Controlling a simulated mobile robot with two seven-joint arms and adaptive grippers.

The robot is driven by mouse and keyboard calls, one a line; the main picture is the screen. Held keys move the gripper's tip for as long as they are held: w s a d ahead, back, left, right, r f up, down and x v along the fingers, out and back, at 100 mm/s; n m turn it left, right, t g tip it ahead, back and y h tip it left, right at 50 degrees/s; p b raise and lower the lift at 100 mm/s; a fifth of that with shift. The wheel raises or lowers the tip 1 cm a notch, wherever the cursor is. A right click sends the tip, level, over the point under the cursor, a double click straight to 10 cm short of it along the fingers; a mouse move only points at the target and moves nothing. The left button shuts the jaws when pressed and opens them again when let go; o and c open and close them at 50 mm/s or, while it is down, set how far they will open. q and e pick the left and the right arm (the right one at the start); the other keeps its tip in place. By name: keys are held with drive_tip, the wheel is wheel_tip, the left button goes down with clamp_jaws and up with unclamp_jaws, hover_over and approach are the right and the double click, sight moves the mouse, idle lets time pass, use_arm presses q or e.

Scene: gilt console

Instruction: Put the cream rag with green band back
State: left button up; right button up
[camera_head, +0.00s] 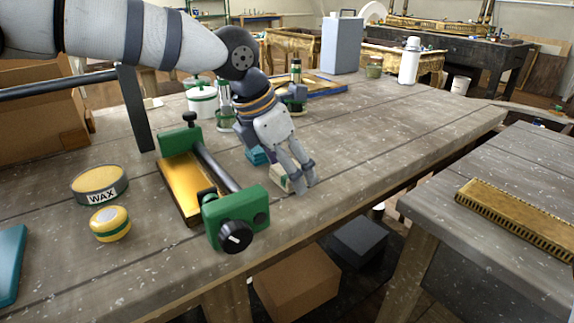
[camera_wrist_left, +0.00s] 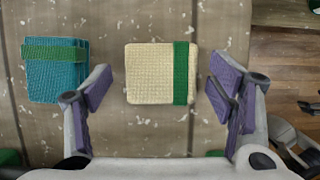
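The cream rag with green band (camera_wrist_left: 150,74) lies folded on the wooden workbench, its green band on the right side in the left wrist view. In the head view the cream rag (camera_head: 280,176) is partly hidden behind my left gripper (camera_head: 301,188). In the left wrist view my left gripper (camera_wrist_left: 158,100) is open, with one finger on each side of the rag and gaps between. A teal rag with a green band (camera_wrist_left: 55,70) lies just left of it; it also shows in the head view (camera_head: 257,155). My right gripper is not in view.
A green clamp fixture (camera_head: 235,215) holding a gilt piece (camera_head: 178,190) stands left of the gripper. A wax tin (camera_head: 100,185) and a smaller yellow tin (camera_head: 110,223) are further left. Bottles and a blue tray (camera_head: 325,90) stand behind.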

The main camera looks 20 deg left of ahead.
use_arm(q)
drive_tip(key=v, duration=1.2)
drive_tip(key=shift+p, duration=0.45)
